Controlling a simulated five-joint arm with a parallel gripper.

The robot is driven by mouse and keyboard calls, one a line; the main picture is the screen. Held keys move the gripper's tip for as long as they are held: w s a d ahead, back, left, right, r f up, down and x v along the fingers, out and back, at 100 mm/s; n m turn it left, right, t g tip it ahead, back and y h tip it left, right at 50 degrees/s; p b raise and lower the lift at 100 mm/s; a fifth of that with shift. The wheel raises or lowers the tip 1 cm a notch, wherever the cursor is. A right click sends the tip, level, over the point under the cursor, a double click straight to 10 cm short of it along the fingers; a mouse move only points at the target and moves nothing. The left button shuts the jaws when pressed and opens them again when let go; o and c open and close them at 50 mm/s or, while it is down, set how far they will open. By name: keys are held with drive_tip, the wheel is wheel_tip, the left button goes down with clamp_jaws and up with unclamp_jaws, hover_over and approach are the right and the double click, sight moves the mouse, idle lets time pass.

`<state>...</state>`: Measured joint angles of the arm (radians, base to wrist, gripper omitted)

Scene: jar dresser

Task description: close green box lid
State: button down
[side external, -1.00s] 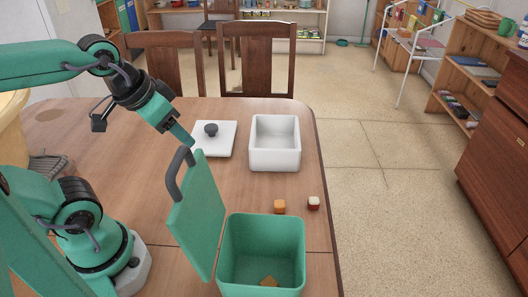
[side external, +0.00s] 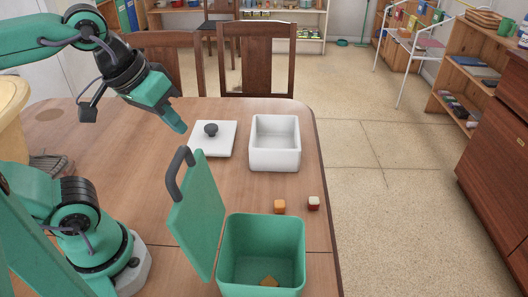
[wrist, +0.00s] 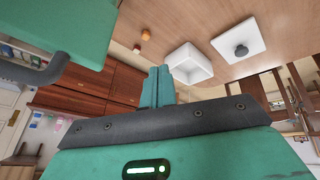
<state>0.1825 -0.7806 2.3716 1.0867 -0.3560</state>
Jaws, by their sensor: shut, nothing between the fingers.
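The green box (side external: 262,262) stands open on the table, with a small orange-brown piece (side external: 268,281) inside on its floor. Its green lid (side external: 198,222) stands raised at the box's left side, tilted left, with a dark grey handle (side external: 178,174) on its outer face. In the wrist view the lid (wrist: 62,28) fills the upper left, with its handle (wrist: 38,70) below it. My gripper (side external: 180,128) is above the table, just behind and above the lid handle, apart from it. In the wrist view its fingers (wrist: 157,85) are together and empty.
A white box (side external: 275,146) stands open on the table, beside a white lid (side external: 213,140) with a dark knob. An orange cube (side external: 279,206) and a red-and-white cube (side external: 313,203) lie behind the green box. Chairs (side external: 257,58) stand at the table's far edge.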

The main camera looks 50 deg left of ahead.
drive_tip(key=s+d+r+n+g+h, duration=0.1)
drive_tip(key=s+d+r+n, duration=0.1)
drive_tip(key=s+r, duration=0.4)
drive_tip(key=s+d+r+n+g+h, duration=0.1)
drive_tip(key=s+d+r+n, duration=0.1)
drive_tip(key=s+r+n, duration=0.2)
wheel_tip(320, 180, up, 4)
drive_tip(key=s, duration=0.2)
drive_tip(key=shift+s+f+n, duration=0.2)
drive_tip(key=shift+s+n, duration=0.1)
drive_tip(key=shift+s, duration=0.1)
drive_tip(key=shift+d+f, duration=0.15)
drive_tip(key=w+d+f, duration=0.5)
drive_tip(key=f, duration=0.4)
drive_tip(key=shift+d, duration=0.25)
drive_tip(key=shift+w, duration=0.15)
drive_tip(key=shift+d, duration=0.1)
